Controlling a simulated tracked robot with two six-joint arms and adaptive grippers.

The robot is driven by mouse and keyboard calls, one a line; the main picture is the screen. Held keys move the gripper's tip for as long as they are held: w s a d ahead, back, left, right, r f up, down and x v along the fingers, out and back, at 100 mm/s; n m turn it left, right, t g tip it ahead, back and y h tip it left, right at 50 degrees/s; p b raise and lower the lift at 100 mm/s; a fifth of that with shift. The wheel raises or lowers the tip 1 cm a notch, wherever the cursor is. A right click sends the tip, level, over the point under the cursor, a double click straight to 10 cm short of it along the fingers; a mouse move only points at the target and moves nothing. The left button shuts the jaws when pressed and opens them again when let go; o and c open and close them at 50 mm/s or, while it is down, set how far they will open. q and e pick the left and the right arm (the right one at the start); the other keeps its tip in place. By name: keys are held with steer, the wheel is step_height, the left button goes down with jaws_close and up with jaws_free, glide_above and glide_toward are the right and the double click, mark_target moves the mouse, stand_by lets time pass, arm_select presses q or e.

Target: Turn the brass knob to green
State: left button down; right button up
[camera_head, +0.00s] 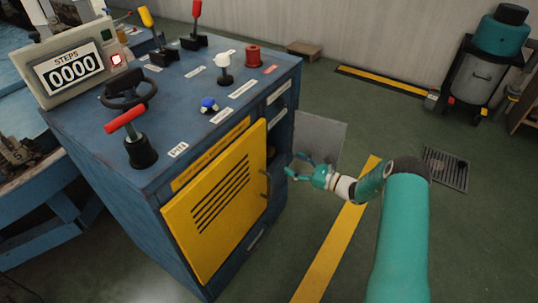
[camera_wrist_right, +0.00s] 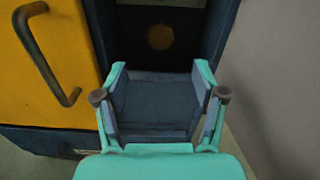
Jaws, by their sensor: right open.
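A dim, brownish round shape, probably the brass knob (camera_wrist_right: 160,37), shows in the right wrist view inside a dark recess. It is too dark there to make out its markings or any green. My right gripper (camera_head: 291,165) is open and empty in front of the cabinet's right-hand face, beside the yellow door's handle. In the right wrist view my gripper (camera_wrist_right: 160,80) points at the recess, with the round shape beyond and between its fingertips, apart from them. In the head view I cannot clearly make out the knob. My left gripper is not in view.
The yellow door (camera_head: 218,200) with its dark handle (camera_wrist_right: 45,60) is left of my right gripper. The blue cabinet's top (camera_head: 185,95) carries levers, a handwheel, knobs and a counter (camera_head: 70,68) reading 0000. Open floor with a yellow stripe (camera_head: 335,235) lies to the right.

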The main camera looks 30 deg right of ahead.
mark_target(273, 153)
steer(key=b+x, duration=0.2)
steer(key=x, duration=0.8)
steer(key=shift+w+a, duration=0.1)
steer(key=shift+w, duration=0.1)
steer(key=shift+f, duration=0.1)
steer(key=c, duration=1.1)
steer(key=shift+f+n+b, duration=0.1)
steer(key=shift+n+b, duration=0.2)
steer(key=shift+b, duration=0.15)
steer(key=shift+c, duration=0.2)
steer(key=o, duration=1.1)
steer(key=shift+o, duration=0.2)
